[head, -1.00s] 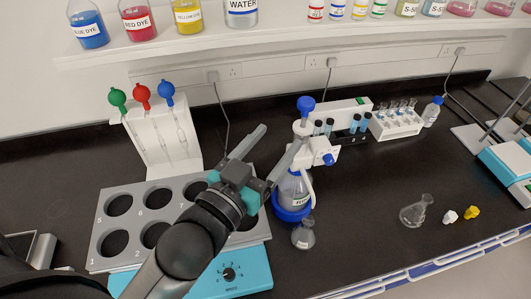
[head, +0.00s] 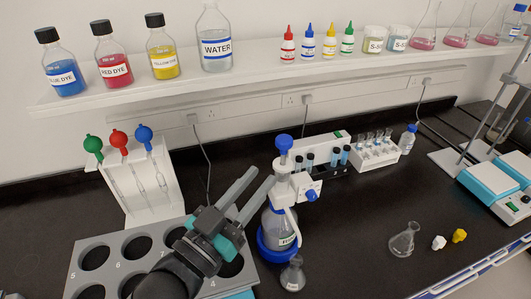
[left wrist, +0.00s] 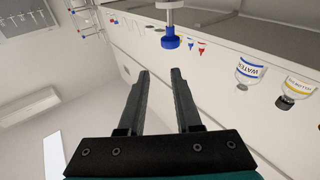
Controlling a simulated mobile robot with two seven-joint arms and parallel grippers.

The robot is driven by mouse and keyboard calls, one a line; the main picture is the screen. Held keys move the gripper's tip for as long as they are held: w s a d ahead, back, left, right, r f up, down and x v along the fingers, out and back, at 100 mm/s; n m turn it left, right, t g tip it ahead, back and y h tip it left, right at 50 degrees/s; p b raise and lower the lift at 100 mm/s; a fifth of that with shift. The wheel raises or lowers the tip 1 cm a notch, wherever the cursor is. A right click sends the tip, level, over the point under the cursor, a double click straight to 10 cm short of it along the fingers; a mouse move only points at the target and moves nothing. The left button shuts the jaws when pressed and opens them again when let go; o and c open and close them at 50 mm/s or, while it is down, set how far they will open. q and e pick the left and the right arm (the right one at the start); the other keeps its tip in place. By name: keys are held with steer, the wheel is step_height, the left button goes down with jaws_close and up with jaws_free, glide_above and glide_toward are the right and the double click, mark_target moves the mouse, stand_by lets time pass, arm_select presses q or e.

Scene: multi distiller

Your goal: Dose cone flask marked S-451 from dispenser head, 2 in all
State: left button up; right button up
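The dispenser head (head: 281,187) is white with a blue knob on top (head: 283,143) and sits on a flask (head: 278,228) in a blue base. Its blue knob also shows ahead of the fingers in the left wrist view (left wrist: 170,42). My left gripper (head: 260,174) is beside the dispenser head, on its left; its fingers (left wrist: 160,72) are apart with nothing between them. A small labelled flask (head: 293,277) stands in front of the dispenser; its label is too small to read. An empty cone flask (head: 404,241) lies tilted at right, no readable label. My right gripper is out of view.
A grey rack (head: 84,240) with round holes and a white pipette stand (head: 137,185) are at left. Vial racks (head: 374,153) stand behind the dispenser. White (head: 438,243) and yellow (head: 459,236) pieces lie at right. A shelf (head: 240,82) with bottles runs above.

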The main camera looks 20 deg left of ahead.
arm_select(q)
steer(key=w+m+h, duration=0.1)
steer(key=h, duration=0.1)
steer(key=w+a+m+h+b, duration=0.1)
steer(key=h, duration=0.1)
steer(key=w+m+g+h, duration=0.1)
steer(key=h, duration=0.1)
steer(key=shift+w+a+f+m, duration=0.15)
steer(key=shift+w+a+m, duration=0.15)
steer(key=shift+a, duration=0.1)
steer(key=c, duration=0.4)
steer(key=a+m+g+h, duration=0.1)
steer(key=w+a+r+m+g+h+b, duration=0.1)
steer(key=a+g+h, duration=0.1)
steer(key=w+a+m+g+h, duration=0.1)
steer(key=m+h, duration=0.1)
steer(key=shift+a+r+g+b, duration=0.3)
steer(key=shift+a, duration=0.1)
jaws_close()
step_height(320, 180, up, 4)
steer(key=r+g+h+p, duration=0.1)
steer(key=p, duration=0.1)
glide_above(284, 145)
steer(key=a, duration=0.3)
steer(key=shift+m, duration=0.4)
steer(key=shift+d+f, duration=0.2)
steer(key=shift+f, duration=1)
steer(key=shift+d+f, duration=0.15)
steer(key=shift+f, duration=1)
steer(key=shift+f, duration=0.1)
